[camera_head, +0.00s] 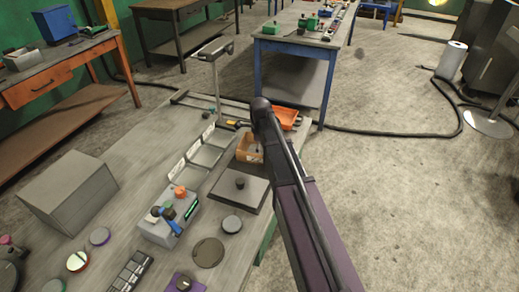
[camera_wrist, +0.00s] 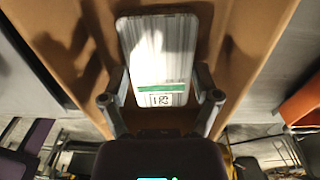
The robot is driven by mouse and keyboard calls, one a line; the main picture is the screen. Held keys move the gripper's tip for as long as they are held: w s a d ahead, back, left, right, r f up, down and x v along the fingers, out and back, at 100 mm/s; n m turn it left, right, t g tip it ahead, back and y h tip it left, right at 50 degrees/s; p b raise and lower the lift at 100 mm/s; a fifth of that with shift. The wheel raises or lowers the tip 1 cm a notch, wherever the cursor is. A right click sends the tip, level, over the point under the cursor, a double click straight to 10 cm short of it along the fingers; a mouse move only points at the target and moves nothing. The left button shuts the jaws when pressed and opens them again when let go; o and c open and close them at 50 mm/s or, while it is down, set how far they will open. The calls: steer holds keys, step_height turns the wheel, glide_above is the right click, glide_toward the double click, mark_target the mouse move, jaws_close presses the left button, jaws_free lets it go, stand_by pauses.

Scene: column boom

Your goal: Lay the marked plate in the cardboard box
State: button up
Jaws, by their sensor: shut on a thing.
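The marked plate (camera_wrist: 157,48) is a light grey ribbed rectangle with a green stripe and a small printed label. My gripper (camera_wrist: 160,82) is shut on its sides in the wrist view. The brown walls of the cardboard box (camera_wrist: 240,45) surround the plate in that view, so the plate is in or just over the box. I cannot tell whether it touches the floor of the box. In the head view the box (camera_head: 248,150) stands on the workbench, partly hidden by my arm. The plate and gripper fingers are hidden there.
An orange tray (camera_head: 285,117) is just beyond the box. A dark square plate with a knob (camera_head: 240,190) lies in front of it. Pale trays (camera_head: 205,155), a control box with coloured knobs (camera_head: 170,218) and a grey block (camera_head: 68,190) stand to the left.

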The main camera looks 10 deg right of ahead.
steer(key=o, duration=1.1)
steer(key=shift+o, duration=0.2)
steer(key=shift+r, duration=0.15)
step_height(320, 180, up, 12)
steer(key=p, duration=1.2)
steer(key=shift+s, duration=0.1)
